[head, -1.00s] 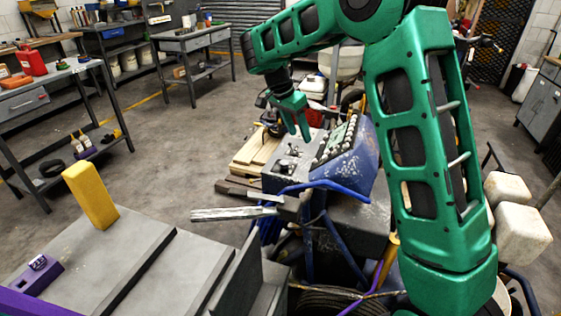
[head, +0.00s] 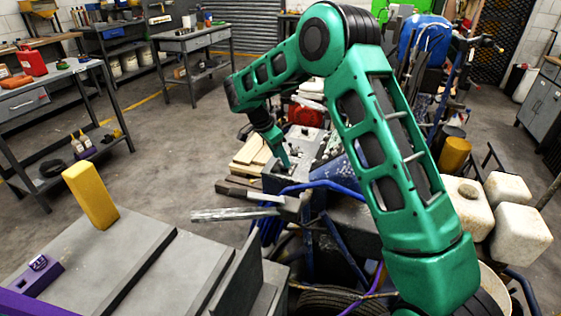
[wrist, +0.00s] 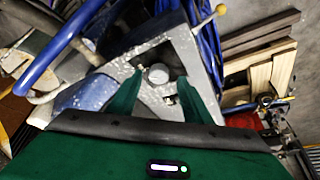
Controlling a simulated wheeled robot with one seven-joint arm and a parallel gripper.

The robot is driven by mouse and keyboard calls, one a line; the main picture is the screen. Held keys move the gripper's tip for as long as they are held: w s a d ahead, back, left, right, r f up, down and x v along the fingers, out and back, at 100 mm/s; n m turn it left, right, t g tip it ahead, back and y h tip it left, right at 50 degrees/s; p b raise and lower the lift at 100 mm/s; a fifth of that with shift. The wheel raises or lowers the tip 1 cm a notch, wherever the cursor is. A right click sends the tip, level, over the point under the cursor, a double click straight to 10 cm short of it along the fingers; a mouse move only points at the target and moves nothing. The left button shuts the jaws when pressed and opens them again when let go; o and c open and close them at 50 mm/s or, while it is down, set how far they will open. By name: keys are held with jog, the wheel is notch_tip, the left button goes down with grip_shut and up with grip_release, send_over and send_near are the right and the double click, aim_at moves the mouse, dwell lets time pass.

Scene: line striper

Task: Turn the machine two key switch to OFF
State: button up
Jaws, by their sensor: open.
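A grey control panel (head: 306,132) sits on the blue striping machine in the middle of the head view. It also shows in the wrist view (wrist: 192,57). My gripper (head: 284,164) points down over this panel; in the wrist view its green fingers (wrist: 160,77) are apart. A round grey knob (wrist: 158,73) shows between the fingertips; I cannot tell whether they touch it. A small metal switch or key (wrist: 170,100) shows below the knob. I cannot read any label, tell which one is the machine two key switch, or see its setting.
A blue tube rail (head: 325,185) runs along the machine's near side and shows large at the left of the wrist view (wrist: 65,45). A yellow-tipped lever (wrist: 220,10) stands at the panel's edge. Wooden boards (head: 252,148) lie beyond. White containers (head: 520,225) stand right.

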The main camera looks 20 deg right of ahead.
jog(key=shift+x, duration=1.15)
jog(key=c, duration=1.1)
jog(key=shift+o, duration=0.2)
jog(key=shift+w+r, duration=0.1)
jog(key=shift+n, duration=0.4)
jog(key=shift+r+n+t, duration=0.1)
jog(key=shift+n+t, duration=0.4)
jog(key=shift+n, duration=0.1)
jog(key=n+t+y, duration=0.1)
jog(key=n, duration=0.2)
jog(key=shift+s+d, duration=0.1)
jog(key=shift+s, duration=0.1)
jog(key=n+y, duration=0.1)
jog(key=n, duration=0.2)
jog(key=n+t+y, duration=0.1)
jog(key=n, duration=0.2)
jog(key=shift+d+n, duration=0.2)
jog(key=shift+n, duration=0.2)
